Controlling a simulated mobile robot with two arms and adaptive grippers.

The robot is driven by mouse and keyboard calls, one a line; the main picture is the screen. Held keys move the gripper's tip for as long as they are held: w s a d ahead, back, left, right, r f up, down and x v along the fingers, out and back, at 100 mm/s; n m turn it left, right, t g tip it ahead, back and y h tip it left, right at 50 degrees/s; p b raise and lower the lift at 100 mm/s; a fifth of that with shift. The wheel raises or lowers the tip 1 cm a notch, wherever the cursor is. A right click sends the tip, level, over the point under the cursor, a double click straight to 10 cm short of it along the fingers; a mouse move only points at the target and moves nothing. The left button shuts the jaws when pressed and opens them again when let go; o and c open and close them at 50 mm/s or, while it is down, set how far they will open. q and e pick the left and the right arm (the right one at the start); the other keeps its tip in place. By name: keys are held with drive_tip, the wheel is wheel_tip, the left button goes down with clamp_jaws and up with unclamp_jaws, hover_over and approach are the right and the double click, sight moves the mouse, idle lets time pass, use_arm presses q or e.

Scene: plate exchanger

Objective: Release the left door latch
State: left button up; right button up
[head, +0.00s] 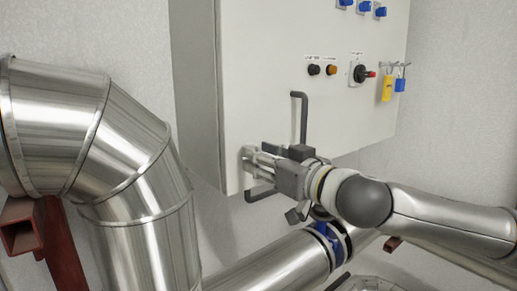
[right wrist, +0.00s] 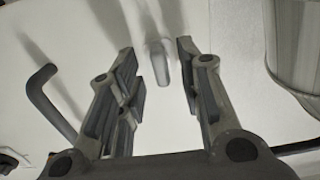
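The light grey left door latch (head: 248,156) is at the lower left of the pale cabinet door (head: 265,90). It is partly covered by my right gripper (head: 264,161) in the head view. In the right wrist view the latch (right wrist: 158,62) is a short pale piece on the door, in the gap between the two fingertips. My right gripper (right wrist: 160,72) is open, with its fingers apart and pointing at the door. I see no finger closed on the latch. My left gripper is not in view.
A dark bar handle (head: 303,118) stands out from the door just above my right gripper. Knobs and a rotary switch (head: 362,74) are higher up, with padlocks (head: 387,88) at the right. Large metal pipes (head: 125,160) fill the left and run below the cabinet.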

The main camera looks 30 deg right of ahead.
drive_tip(key=shift+w, duration=0.6)
clamp_jaws()
drive_tip(key=shift+n, duration=0.4)
drive_tip(key=shift+n+p, duration=2.05)
drive_tip(key=shift+n, duration=6.55)
